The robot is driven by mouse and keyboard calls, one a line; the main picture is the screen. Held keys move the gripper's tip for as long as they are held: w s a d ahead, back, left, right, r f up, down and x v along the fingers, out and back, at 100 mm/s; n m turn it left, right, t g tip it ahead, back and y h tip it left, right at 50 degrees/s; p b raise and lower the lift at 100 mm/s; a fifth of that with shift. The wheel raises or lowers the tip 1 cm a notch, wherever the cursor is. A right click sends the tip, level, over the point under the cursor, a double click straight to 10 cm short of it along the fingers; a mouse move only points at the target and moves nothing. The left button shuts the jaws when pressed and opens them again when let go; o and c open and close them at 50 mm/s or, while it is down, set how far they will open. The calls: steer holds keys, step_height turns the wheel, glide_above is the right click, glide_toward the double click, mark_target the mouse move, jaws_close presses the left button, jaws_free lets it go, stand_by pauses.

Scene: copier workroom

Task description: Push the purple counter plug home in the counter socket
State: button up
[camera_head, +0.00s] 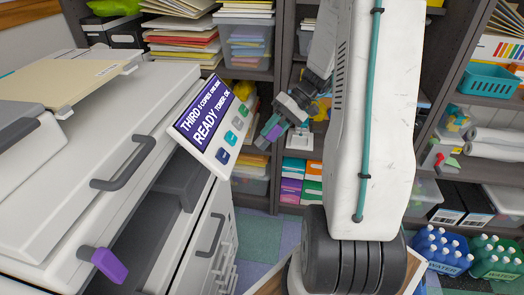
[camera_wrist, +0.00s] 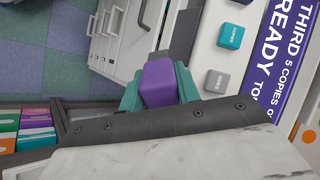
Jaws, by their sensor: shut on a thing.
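My gripper (camera_head: 270,130) is up and away from the copier's front, just right of the display panel. In the wrist view its teal fingers (camera_wrist: 159,88) are shut on a purple block, which I take for the counter plug (camera_wrist: 158,78). A small purple part of the plug (camera_head: 262,142) shows at the fingertips in the head view. The plug touches nothing else that I can see. I cannot make out the counter socket in either view.
The copier (camera_head: 75,160) fills the left, with a purple-tipped tab (camera_head: 110,265) at its front edge. Its tilted display panel (camera_head: 212,125) is close to my gripper. Shelves (camera_head: 280,50) stand behind. Water bottle crates (camera_head: 440,255) are at lower right.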

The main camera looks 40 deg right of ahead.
mark_target(265, 140)
steer(key=f+m+t+y, duration=0.1)
steer(key=w+f+m+t+y, duration=0.1)
steer(key=w+a+f+m+t, duration=0.1)
steer(key=f+t, duration=0.1)
steer(key=shift+a+f+y, duration=0.1)
steer(key=shift+y, duration=0.3)
step_height(265, 140, down, 6)
steer(key=w+d+m+t+h, duration=0.1)
steer(key=w+m+t, duration=0.1)
steer(key=m+t, duration=0.3)
steer(key=t, duration=0.3)
steer(key=shift+w+d+f, duration=0.2)
steer(key=shift+d, duration=0.1)
steer(key=shift+s, duration=0.1)
steer(key=shift+x, duration=2.95)
steer(key=shift+x, duration=2.05)
steer(key=o, duration=1.1)
steer(key=shift+o, duration=0.2)
